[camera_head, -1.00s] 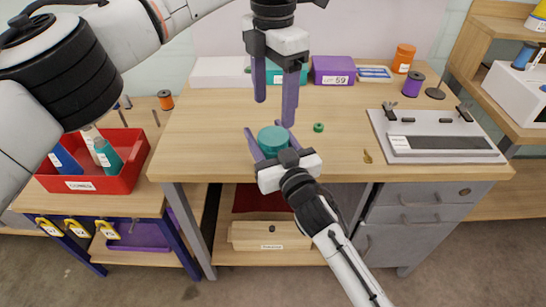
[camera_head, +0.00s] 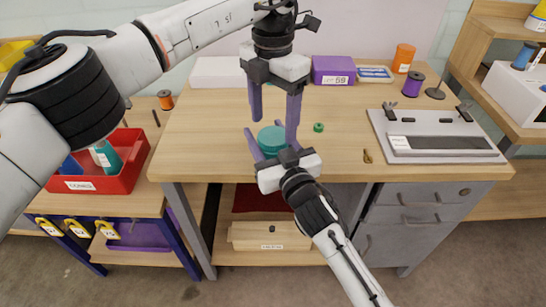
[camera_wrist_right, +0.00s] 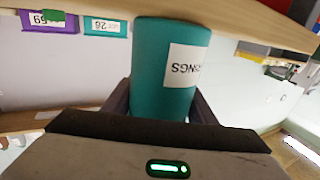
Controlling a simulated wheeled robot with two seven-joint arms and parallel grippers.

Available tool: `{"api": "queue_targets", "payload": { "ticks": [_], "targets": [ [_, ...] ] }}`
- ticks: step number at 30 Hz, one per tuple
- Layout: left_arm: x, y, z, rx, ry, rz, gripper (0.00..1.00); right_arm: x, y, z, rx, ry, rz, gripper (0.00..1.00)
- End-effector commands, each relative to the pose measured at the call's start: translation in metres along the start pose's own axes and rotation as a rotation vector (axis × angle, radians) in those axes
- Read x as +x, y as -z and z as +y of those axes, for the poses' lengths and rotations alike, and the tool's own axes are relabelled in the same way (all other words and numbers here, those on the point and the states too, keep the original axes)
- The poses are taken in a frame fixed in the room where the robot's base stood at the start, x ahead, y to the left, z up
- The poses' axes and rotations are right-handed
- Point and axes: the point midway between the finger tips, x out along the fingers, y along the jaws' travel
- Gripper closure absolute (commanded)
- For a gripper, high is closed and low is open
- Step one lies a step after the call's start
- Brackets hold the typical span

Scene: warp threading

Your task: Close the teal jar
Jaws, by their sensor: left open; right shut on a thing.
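The teal jar (camera_head: 272,139) stands upright between the fingers of my right gripper (camera_head: 269,146), above the table's front part. In the right wrist view the jar (camera_wrist_right: 160,65) fills the space between the fingers and has a white label that reads upside down. Its top looks flat and teal in the head view; I cannot tell whether a lid is seated on it. No separate lid is seen. My left gripper (camera_head: 273,132) is open and points down just over the jar, one finger on each side of its top, partly covering it.
A grey tray (camera_head: 440,156) and a brass piece (camera_head: 367,156) are farther right. A purple box (camera_head: 333,70) and a white box (camera_head: 217,72) stand behind. A red bin (camera_head: 138,172) is at left.

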Motion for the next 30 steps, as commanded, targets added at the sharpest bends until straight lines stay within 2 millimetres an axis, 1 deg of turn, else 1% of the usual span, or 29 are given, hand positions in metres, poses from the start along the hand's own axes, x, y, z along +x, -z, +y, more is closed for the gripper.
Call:
{"api": "queue_targets", "payload": {
  "ticks": [1, 6, 10, 17, 24, 25, 28, 30],
  "targets": [
    [0.008, 0.001, 0.000, 0.000, 0.001, 0.002, 0.33, 0.000, -0.001, 0.000, 0.000, -0.001, -0.003, 1.00],
    [0.023, 0.000, 0.000, 0.000, 0.000, 0.000, 0.33, 0.000, -0.001, 0.000, 0.000, -0.001, -0.003, 1.00],
    [0.026, 0.000, 0.000, 0.000, 0.000, 0.000, 0.33, 0.000, -0.001, 0.000, 0.000, -0.001, -0.003, 1.00],
    [0.026, 0.000, 0.000, 0.000, -0.001, -0.001, 0.33, 0.000, -0.001, 0.000, 0.000, -0.001, -0.003, 1.00],
    [0.026, 0.000, 0.000, 0.000, 0.000, -0.001, 0.73, 0.000, -0.001, 0.000, 0.000, -0.001, -0.002, 1.00],
    [0.026, 0.000, 0.000, 0.000, 0.000, -0.001, 0.75, 0.000, -0.001, 0.000, 0.000, -0.001, -0.003, 1.00],
    [0.026, 0.000, 0.000, 0.032, -0.001, -0.001, 0.75, 0.000, -0.001, 0.000, 0.000, -0.001, -0.002, 1.00],
    [0.026, 0.000, 0.000, 0.107, -0.001, -0.001, 0.75, 0.000, -0.001, 0.000, 0.000, -0.001, -0.003, 1.00]
  ]
}}
